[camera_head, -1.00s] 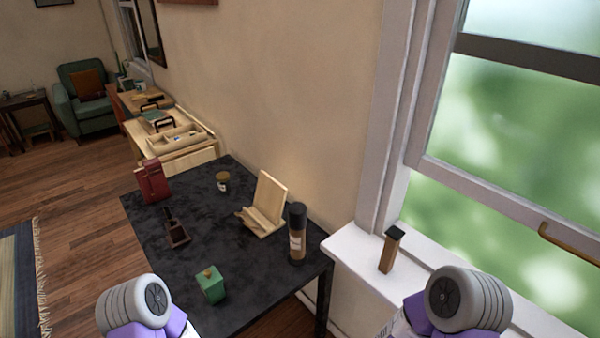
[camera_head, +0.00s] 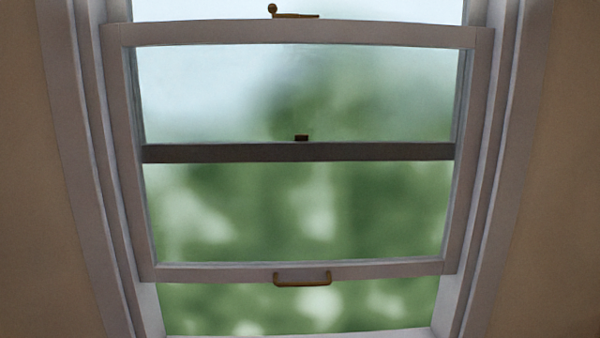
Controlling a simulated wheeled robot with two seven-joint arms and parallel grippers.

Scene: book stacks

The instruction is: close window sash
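The window sash (camera_head: 300,268) fills the middle of the head view, a pale frame around glass. It is raised, with an open gap below its bottom rail down to the sill (camera_head: 390,333). A brass handle (camera_head: 302,280) is fixed on the bottom rail. A brass latch (camera_head: 292,14) sits on the sash's top rail. A dark crossbar (camera_head: 220,153) with a small catch (camera_head: 301,138) shows behind the glass. Neither of my grippers is in view.
The pale window frame (camera_head: 80,160) stands on both sides of the sash, with beige wall (camera_head: 570,200) beyond. Blurred greenery shows outside. Only a sliver of the sill shows at the bottom edge.

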